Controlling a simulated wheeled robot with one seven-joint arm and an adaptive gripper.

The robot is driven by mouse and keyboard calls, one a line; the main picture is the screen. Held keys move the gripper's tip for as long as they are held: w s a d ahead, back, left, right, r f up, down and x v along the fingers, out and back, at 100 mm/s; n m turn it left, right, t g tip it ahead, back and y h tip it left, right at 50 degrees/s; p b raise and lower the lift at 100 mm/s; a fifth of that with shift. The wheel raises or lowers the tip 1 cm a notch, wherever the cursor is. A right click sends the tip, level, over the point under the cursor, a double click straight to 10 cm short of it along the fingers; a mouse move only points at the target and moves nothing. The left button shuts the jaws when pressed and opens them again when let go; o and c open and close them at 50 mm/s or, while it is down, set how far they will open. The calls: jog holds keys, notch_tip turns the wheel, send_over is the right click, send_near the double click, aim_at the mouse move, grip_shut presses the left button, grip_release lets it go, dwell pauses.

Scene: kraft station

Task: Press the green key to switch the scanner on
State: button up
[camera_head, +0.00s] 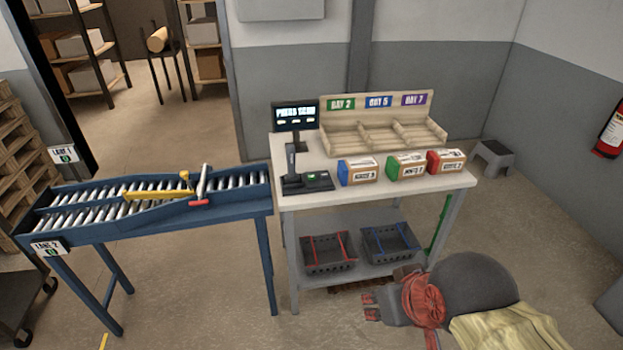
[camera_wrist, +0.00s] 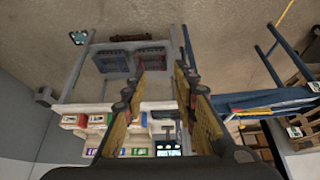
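The scanner (camera_head: 291,160) is a black stand with a lit screen (camera_head: 296,114) on the left end of the white table. The green key (camera_head: 312,177) shows as a small green patch on the dark pad at its base. In the wrist view, which is upside down, the screen (camera_wrist: 168,149) shows between my fingers; the key is too small to make out. My gripper (camera_head: 368,306) is in front of the table, low and to the right of the scanner, well apart from it. Its fingers (camera_wrist: 158,85) are spread and nothing is between them.
Blue, green and red boxes (camera_head: 357,171) (camera_head: 406,167) (camera_head: 446,162) stand right of the scanner. A wooden sorter (camera_head: 385,138) stands behind them. Two dark crates (camera_head: 328,268) (camera_head: 392,258) lie on the lower shelf. A roller conveyor (camera_head: 150,220) adjoins the table's left side.

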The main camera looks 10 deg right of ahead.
jog(key=c, duration=0.6)
grip_shut()
dwell(0.8)
